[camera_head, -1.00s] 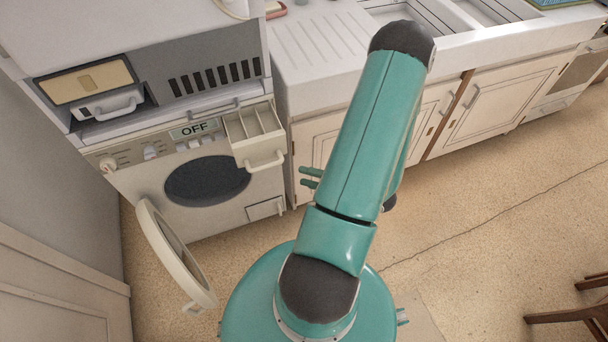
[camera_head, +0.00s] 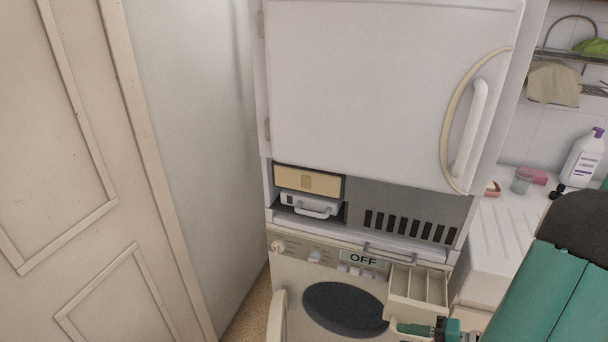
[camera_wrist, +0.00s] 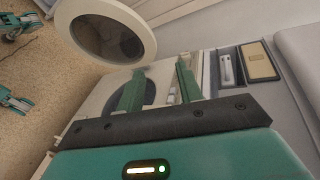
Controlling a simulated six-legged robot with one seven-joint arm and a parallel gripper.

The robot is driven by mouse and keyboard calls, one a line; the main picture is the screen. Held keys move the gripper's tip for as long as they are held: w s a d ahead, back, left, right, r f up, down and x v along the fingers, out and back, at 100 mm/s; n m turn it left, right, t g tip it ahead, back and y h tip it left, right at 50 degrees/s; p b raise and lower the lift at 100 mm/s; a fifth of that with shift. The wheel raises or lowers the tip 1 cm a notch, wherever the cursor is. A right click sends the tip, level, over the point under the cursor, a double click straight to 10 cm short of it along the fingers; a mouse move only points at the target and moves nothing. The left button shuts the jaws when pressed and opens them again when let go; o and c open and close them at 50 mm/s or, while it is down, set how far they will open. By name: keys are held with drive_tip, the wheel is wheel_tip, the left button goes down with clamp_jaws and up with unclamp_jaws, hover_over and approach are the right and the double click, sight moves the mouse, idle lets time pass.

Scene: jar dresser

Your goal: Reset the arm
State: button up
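My gripper (camera_wrist: 158,80) shows in the wrist view with its two green fingers wide apart and nothing seen between them. In the head view my gripper (camera_head: 402,327) is at the bottom edge, just in front of or beside the open detergent drawer (camera_head: 417,287); I cannot tell if it touches it. My teal arm fills the lower right of the head view. The washing machine (camera_head: 292,262) has its round door (camera_wrist: 107,37) swung open in the wrist view, and its display reads OFF.
A white fridge (camera_head: 370,90) with a curved handle stands above the washer. A tan-fronted box (camera_head: 308,181) sits in a recess between them. A panelled door (camera_head: 60,150) is at left. A counter (camera_head: 500,235) with a white bottle (camera_head: 582,158) is at right.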

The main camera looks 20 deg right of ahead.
drive_tip(key=a+r+n+g+h, duration=0.2)
drive_tip(key=a+r+n+h, duration=0.3)
drive_tip(key=a+r, duration=0.4)
drive_tip(key=a+r+n+g+h, duration=0.1)
drive_tip(key=a+r+n+h, duration=0.4)
drive_tip(key=a+r, duration=0.4)
wheel_tip(320, 180, up, 5)
drive_tip(key=shift+s+r+g+h, duration=0.15)
drive_tip(key=shift+s+g+h, duration=0.15)
drive_tip(key=shift+g+h, duration=0.1)
